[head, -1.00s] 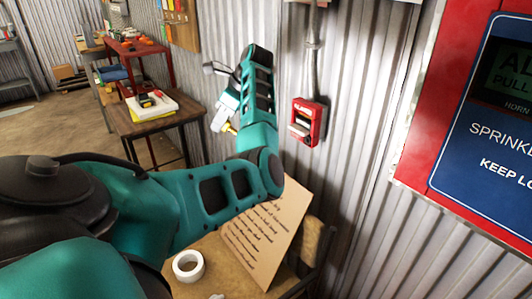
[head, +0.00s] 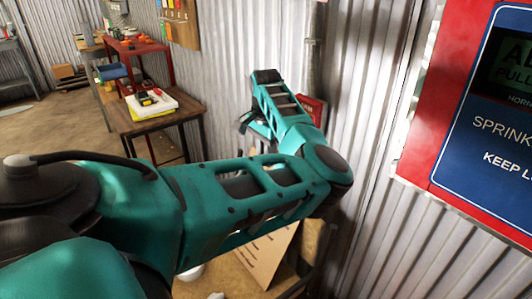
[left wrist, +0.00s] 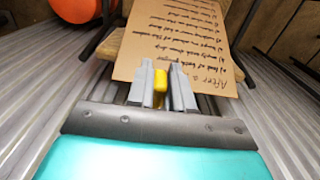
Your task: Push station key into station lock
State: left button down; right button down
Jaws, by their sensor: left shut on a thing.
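My left gripper (left wrist: 161,75) shows in the left wrist view, its grey fingers shut on a small yellow thing (left wrist: 160,88). This may be the station key; most of it is hidden between the fingers. In the head view my left arm reaches toward the corrugated wall and hides the fingers and the yellow thing. A small red wall box (head: 314,108), perhaps the station with the lock, is mostly covered by my arm. No lock can be made out in either view. My right gripper is not in view.
A cardboard sheet with handwriting (head: 262,258) stands below my arm; it also shows in the left wrist view (left wrist: 180,40). A large red panel with a blue sign (head: 500,120) is at the right. A wooden table (head: 155,120) stands behind.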

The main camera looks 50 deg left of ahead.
pick_arm(q)
jog(key=shift+r, duration=0.1)
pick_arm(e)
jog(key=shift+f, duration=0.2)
pick_arm(q)
jog(key=shift+w+b, duration=0.1)
jog(key=shift+b, duration=0.2)
jog(key=shift+w+b, duration=0.35)
jog(key=shift+w, duration=0.15)
jog(key=shift+w+d+b, duration=0.1)
jog(key=shift+w+b, duration=0.5)
jog(key=shift+w, duration=0.4)
jog(key=shift+w+d+b, duration=0.1)
jog(key=shift+w+b, duration=0.5)
jog(key=shift+w, duration=0.65)
jog(key=shift+s+r, duration=0.1)
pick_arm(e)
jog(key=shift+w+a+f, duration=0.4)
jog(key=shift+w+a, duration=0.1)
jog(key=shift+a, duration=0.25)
pick_arm(q)
jog(key=shift+b, duration=0.3)
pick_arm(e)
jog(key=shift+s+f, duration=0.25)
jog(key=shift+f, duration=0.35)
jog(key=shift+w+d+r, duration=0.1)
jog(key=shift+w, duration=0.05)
